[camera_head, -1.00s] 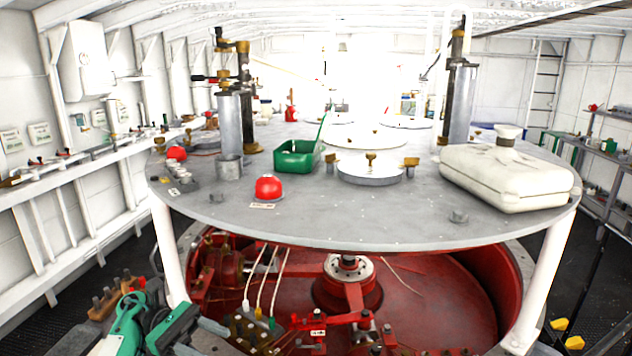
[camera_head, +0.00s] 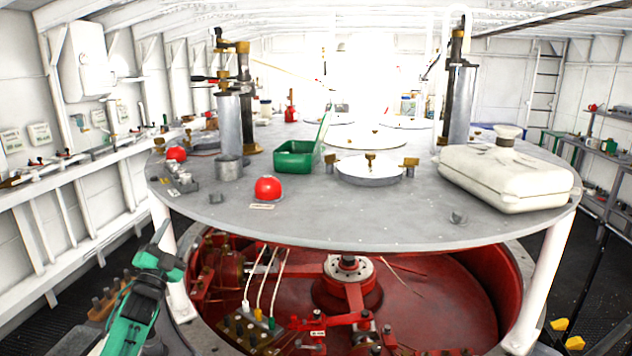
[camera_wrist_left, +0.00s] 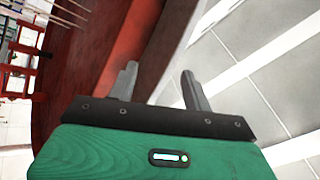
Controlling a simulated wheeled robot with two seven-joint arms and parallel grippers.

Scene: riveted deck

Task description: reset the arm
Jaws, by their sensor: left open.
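My left arm, green and dark grey, comes in at the lower left of the head view. Its gripper (camera_head: 158,238) points upward, beside the near left leg of the round table. In the left wrist view the two grey fingers (camera_wrist_left: 160,84) stand apart with nothing between them. My right gripper is not in view.
The round grey table (camera_head: 330,222) carries a red dome (camera_head: 268,188), a green bin (camera_head: 295,158) and a cream canister (camera_head: 505,178). A white table leg (camera_head: 541,285) stands at right. Red machinery (camera_head: 430,295) lies below. A wall shelf (camera_head: 75,160) runs along the left.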

